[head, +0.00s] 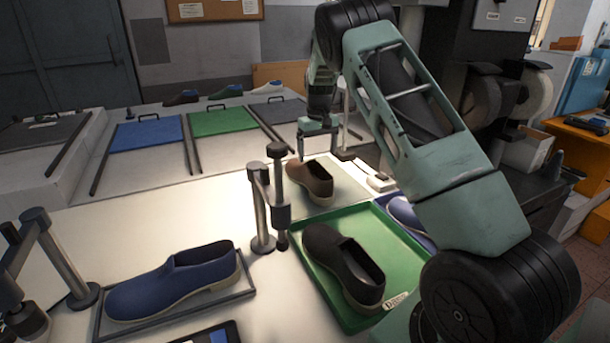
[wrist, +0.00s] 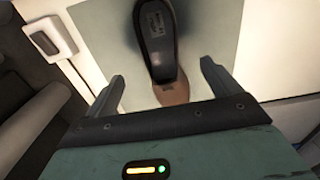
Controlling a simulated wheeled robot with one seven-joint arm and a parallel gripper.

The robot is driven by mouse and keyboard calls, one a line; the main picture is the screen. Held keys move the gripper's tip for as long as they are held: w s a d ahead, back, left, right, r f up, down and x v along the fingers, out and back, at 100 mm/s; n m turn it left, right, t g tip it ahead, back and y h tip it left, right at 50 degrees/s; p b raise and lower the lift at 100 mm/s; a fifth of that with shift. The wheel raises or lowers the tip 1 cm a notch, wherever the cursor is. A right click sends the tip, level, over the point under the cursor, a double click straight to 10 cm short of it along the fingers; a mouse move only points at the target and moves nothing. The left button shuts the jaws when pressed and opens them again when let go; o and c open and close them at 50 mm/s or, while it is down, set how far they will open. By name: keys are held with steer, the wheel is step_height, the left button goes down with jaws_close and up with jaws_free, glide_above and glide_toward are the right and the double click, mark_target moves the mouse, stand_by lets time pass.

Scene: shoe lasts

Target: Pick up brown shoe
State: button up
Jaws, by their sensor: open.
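The brown shoe (head: 311,181) stands on a pale mat on the light worktop, behind the green tray, in the head view. In the wrist view the brown shoe (wrist: 158,45) lies ahead of the jaws, its dark opening toward the camera and its tan end near the gap between the fingers. My gripper (head: 318,136) is above the shoe in the head view, apart from it. It also shows in the wrist view (wrist: 160,82), with its two fingers spread wide and nothing held between them.
A blue shoe (head: 172,280) lies on a dark tray at front left. A dark post fixture (head: 277,205) stands left of the brown shoe.

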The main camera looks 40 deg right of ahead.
mark_target(317, 181)
step_height(317, 181, down, 11)
steer(key=p, duration=0.3)
steer(key=shift+s+f, duration=0.1)
steer(key=shift+f, duration=0.05)
steer(key=c, duration=1.3)
